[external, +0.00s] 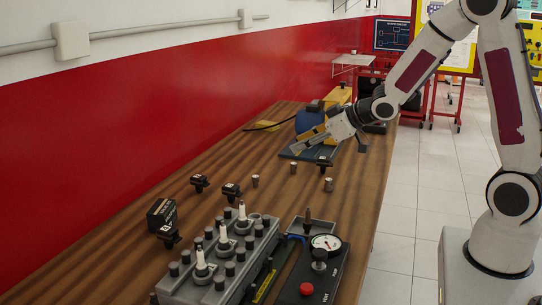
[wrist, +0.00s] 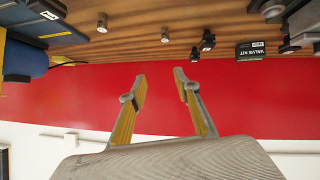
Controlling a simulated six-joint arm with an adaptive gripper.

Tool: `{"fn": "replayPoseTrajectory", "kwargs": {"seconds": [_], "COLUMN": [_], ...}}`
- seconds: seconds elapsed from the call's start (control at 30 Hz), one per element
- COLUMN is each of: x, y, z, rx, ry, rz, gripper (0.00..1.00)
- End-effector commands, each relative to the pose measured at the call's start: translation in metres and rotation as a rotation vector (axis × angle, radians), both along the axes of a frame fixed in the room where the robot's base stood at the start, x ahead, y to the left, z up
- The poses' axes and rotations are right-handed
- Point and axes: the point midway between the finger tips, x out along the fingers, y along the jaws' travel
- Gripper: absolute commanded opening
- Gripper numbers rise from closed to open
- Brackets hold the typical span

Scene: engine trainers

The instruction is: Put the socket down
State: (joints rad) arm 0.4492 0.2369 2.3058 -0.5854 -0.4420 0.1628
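Several small metal cylinders that look like sockets stand upright on the wooden table: one at the left (external: 255,181), one in the middle (external: 293,168) and one at the right (external: 328,184). I cannot tell which one the task means. Two such cylinders also show near the top of the wrist view, one at the left (wrist: 101,22) and one nearer the middle (wrist: 165,37). My gripper (external: 304,142) is beyond them, above the table's far part. In the wrist view my gripper (wrist: 160,76) has its two yellow-padded fingers apart, with nothing between them.
A grey engine block with white spark plugs (external: 215,264) and a gauge panel (external: 318,268) stand at the near end. Black parts (external: 231,191) and a black valve kit box (external: 162,215) lie left. A blue object (external: 308,122) stands behind my gripper. The red wall (external: 150,120) borders the table.

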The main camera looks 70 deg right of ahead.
Motion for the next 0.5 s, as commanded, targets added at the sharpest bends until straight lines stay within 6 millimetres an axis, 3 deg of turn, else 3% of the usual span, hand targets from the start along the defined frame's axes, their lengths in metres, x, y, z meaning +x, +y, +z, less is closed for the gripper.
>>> {"fn": "replayPoseTrajectory", "kwargs": {"seconds": [0.2, 0.5], "x": [-0.025, -0.070], "y": [0.017, 0.045], "z": [0.030, 0.061], "rx": [-0.025, -0.023], "ry": [0.052, 0.133], "rz": [-0.044, -0.092], "gripper": [0.32, 0.32]}}
